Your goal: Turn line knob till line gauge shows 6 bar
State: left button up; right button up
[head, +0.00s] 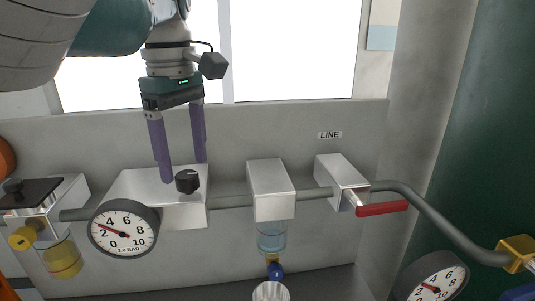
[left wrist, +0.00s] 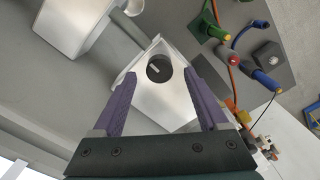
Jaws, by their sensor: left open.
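The black line knob (head: 187,181) sits on a white regulator box (head: 140,187). The round line gauge (head: 123,229) hangs at the box's left front. Its red needle points between 2 and 4, near 3 bar; its small printed readout is blurred. My left gripper (head: 184,172) is open, with its two purple fingers pointing down at the knob. In the left wrist view the knob (left wrist: 159,68), with a pale mark on top, lies between the open fingertips (left wrist: 159,76), apart from both. Whether the tips reach down to its sides I cannot tell. My right gripper is not in view.
A second gauge (head: 432,280) is at lower right.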

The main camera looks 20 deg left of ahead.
pick_arm(q)
jog(key=shift+f, duration=1.1)
jog(key=shift+c, duration=0.3)
grip_shut()
